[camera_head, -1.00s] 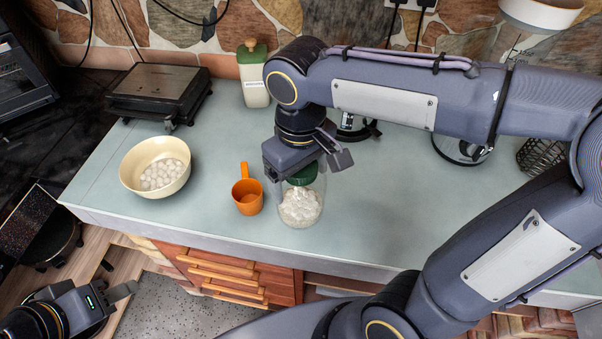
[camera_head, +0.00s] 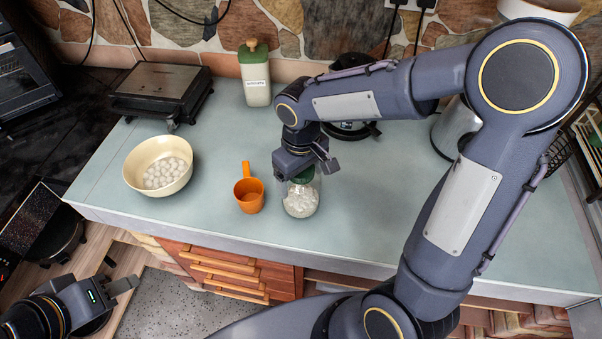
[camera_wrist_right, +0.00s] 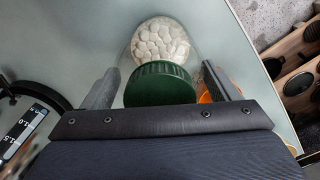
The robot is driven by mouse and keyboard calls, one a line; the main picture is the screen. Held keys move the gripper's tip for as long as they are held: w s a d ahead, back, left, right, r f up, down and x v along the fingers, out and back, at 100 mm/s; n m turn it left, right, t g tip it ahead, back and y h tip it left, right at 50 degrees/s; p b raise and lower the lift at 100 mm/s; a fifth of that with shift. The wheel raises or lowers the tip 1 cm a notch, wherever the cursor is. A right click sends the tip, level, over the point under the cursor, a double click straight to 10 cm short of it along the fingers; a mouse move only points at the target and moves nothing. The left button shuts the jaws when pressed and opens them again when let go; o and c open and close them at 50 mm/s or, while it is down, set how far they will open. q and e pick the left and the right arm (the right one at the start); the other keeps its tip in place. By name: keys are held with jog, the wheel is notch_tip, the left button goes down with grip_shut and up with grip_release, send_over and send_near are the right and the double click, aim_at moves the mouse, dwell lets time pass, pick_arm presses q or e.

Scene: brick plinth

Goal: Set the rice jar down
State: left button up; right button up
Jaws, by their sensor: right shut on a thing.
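The rice jar (camera_head: 301,201) is clear glass with white contents and a green lid, near the front middle of the counter in the head view. It is upright, with its base at or very close to the countertop; I cannot tell if it touches. My right gripper (camera_head: 304,170) is above it, shut on the lid. In the right wrist view, the green lid (camera_wrist_right: 160,84) lies between the fingers of my right gripper (camera_wrist_right: 162,86), with the jar's body (camera_wrist_right: 160,45) beyond it. My left gripper (camera_head: 120,288) is low at the left, off the counter; its opening is unclear.
An orange cup (camera_head: 249,196) stands close left of the jar. A cream bowl (camera_head: 136,182) of white balls is further left. Behind are a green-topped container (camera_head: 256,80) and a flat dark appliance (camera_head: 160,88). The countertop (camera_head: 385,215) right of the jar is clear.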

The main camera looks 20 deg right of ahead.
jog(key=shift+f, duration=0.2)
jog(key=o, duration=1.7)
